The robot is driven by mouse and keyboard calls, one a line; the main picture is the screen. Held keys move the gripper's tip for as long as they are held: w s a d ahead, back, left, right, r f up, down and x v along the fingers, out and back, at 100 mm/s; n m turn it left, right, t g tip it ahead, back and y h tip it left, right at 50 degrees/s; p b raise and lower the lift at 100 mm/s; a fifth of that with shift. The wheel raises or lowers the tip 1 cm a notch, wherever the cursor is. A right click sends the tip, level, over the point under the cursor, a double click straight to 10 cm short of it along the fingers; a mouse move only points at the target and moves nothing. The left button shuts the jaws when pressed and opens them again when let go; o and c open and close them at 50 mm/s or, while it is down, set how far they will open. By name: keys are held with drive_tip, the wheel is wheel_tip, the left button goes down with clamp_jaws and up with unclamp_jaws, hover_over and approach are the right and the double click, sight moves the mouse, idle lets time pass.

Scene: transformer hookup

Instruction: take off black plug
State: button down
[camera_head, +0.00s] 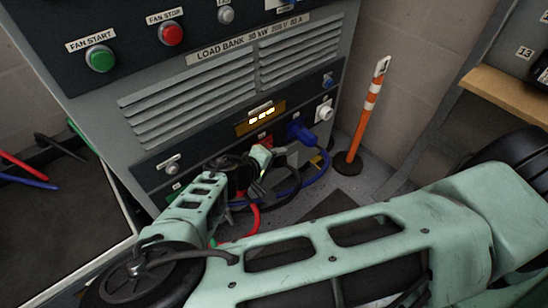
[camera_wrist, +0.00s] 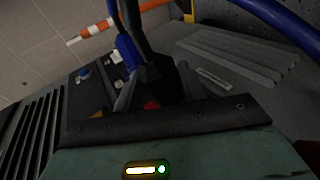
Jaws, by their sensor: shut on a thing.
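The black plug (camera_wrist: 160,78) is in the middle of the wrist view, with a black cable rising from it. In the head view the black plug (camera_head: 240,170) is a dark shape low at the load bank's front panel, mostly hidden by my gripper and cables. My gripper (camera_head: 250,172) is shut on it, its pale green parts on either side. I cannot tell whether the plug is still seated in its socket. The load bank (camera_head: 215,95) is a grey cabinet with vents and a lit amber display (camera_head: 261,117).
A blue plug (camera_head: 299,131) with a blue cable is at the panel, right of my gripper. A red cable (camera_head: 253,218) and black cable loops hang close by. An orange and white post (camera_head: 365,115) stands right of the cabinet. A wooden shelf edge (camera_head: 510,97) is at the right.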

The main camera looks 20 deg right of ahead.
drive_tip(key=shift+s+d+f, duration=0.1)
drive_tip(key=shift+s+f, duration=0.15)
drive_tip(key=shift+s, duration=0.35)
drive_tip(key=shift+s+f, duration=0.25)
drive_tip(key=shift+s, duration=0.3)
drive_tip(key=shift+s+d+p, duration=0.15)
drive_tip(key=shift+s+p, duration=0.4)
drive_tip(key=shift+p, duration=0.05)
drive_tip(key=shift+r, duration=0.1)
drive_tip(key=shift+d, duration=0.1)
drive_tip(key=shift+s+d+r+p, duration=0.1)
drive_tip(key=shift+s+d+p, duration=0.2)
drive_tip(key=shift+s, duration=0.45)
drive_tip(key=shift+s+d+f+p, duration=0.1)
drive_tip(key=shift+s+d+p, duration=0.15)
drive_tip(key=shift+s+p, duration=0.35)
drive_tip(key=shift+s+d+r+p, duration=0.1)
drive_tip(key=shift+s+d+p, duration=0.15)
drive_tip(key=shift+s, duration=0.65)
